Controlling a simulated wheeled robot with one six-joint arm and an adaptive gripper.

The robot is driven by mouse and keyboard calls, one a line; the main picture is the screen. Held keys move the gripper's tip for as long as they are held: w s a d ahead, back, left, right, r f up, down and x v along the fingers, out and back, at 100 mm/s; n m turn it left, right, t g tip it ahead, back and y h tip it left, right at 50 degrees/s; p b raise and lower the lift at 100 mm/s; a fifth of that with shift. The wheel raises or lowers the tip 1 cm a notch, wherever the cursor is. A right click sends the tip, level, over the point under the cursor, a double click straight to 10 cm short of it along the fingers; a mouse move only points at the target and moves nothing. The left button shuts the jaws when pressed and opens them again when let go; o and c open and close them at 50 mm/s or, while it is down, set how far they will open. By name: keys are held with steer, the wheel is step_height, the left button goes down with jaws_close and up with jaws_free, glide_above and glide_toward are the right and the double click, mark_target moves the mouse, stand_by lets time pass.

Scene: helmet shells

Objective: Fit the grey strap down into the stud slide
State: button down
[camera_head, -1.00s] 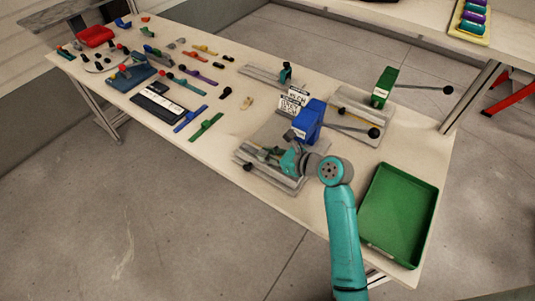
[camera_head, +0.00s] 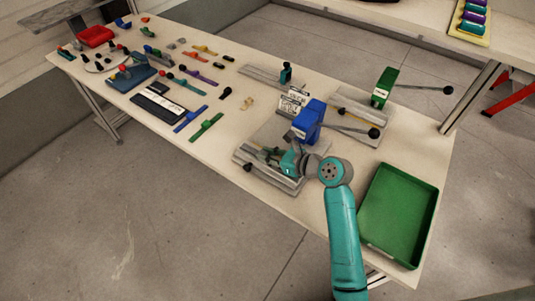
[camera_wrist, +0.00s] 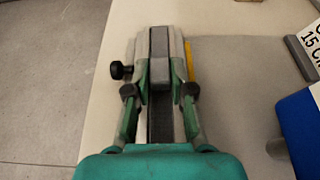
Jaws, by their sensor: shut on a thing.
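My gripper (camera_wrist: 159,88) points down over the grey fixture (camera_head: 252,166) at the near edge of the bench. In the wrist view its two green, black-tipped fingers are closed on a narrow grey piece, which looks like the grey strap (camera_wrist: 159,76). The strap lies lengthwise between the pale rails (camera_wrist: 142,48) of what looks like the stud slide. A dark strip (camera_wrist: 160,126) runs between the fingers toward the palm. I cannot tell how deep the strap sits. In the head view my gripper (camera_head: 271,156) covers most of this area.
A black knob (camera_wrist: 121,71) sticks out left of the rails, and a yellow strip (camera_wrist: 188,60) lies right. A blue press (camera_head: 309,121) with a long lever stands close behind my gripper. A green tray (camera_head: 433,205) lies right; coloured parts fill the bench's far left.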

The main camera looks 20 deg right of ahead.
steer(key=shift+f, duration=0.15)
steer(key=shift+r, duration=0.25)
stand_by(0.5)
steer(key=shift+s, duration=0.1)
stand_by(0.9)
steer(key=shift+f, duration=0.25)
steer(key=shift+r, duration=0.25)
stand_by(0.5)
steer(key=c, duration=0.9)
jaws_free()
steer(key=shift+c, duration=0.2)
steer(key=v, duration=1.2)
